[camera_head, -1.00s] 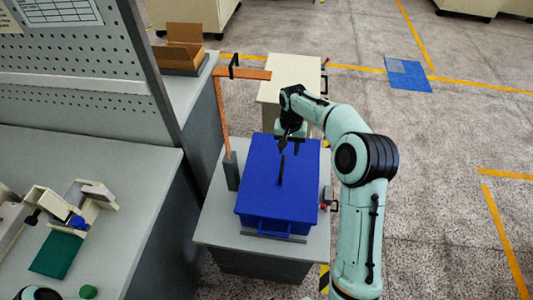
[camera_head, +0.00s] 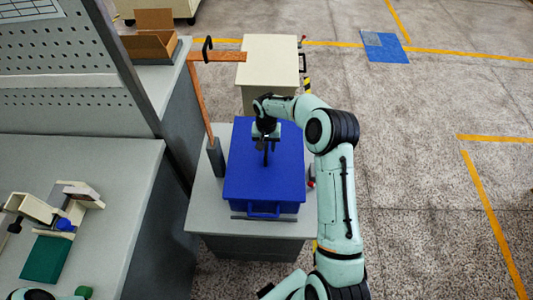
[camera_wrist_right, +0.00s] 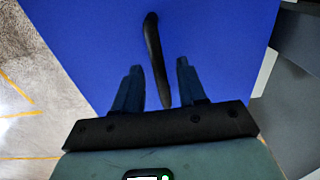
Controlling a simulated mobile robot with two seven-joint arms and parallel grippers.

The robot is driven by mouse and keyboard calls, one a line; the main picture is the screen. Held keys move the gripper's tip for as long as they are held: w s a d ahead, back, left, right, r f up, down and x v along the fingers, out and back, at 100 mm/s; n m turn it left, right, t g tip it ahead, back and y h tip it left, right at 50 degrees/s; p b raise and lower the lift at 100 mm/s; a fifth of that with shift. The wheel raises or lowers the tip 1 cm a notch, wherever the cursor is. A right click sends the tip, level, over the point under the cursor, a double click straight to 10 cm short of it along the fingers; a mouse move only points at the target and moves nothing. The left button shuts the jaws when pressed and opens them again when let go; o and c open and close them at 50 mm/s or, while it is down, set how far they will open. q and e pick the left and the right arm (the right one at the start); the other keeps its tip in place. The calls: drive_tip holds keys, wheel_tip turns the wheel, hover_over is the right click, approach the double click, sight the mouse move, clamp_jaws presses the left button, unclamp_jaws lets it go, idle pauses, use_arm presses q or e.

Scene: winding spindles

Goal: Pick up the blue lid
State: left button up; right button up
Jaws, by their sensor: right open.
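The blue lid (camera_head: 260,180) lies flat on top of a blue box on a grey stand. A thin black handle (camera_head: 266,156) stands at the lid's middle. My right gripper (camera_head: 266,147) is over the handle, with its arm reaching in from the right. In the right wrist view, the two fingers (camera_wrist_right: 158,80) are apart, and the black handle (camera_wrist_right: 155,50) runs between them without visible contact on either side. The blue lid (camera_wrist_right: 210,40) fills most of that view. My left gripper is not clearly visible.
An orange post with a crossbar (camera_head: 200,100) rises from a grey block left of the box. A cream cabinet (camera_head: 268,70) stands behind. A grey workbench (camera_head: 110,180) with small fixtures is at the left. Open floor lies at the right.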

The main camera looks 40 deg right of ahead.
drive_tip(key=shift+w+f, duration=0.1)
drive_tip(key=shift+f, duration=0.85)
drive_tip(key=shift+c, duration=0.3)
clamp_jaws()
drive_tip(key=shift+r, duration=0.1)
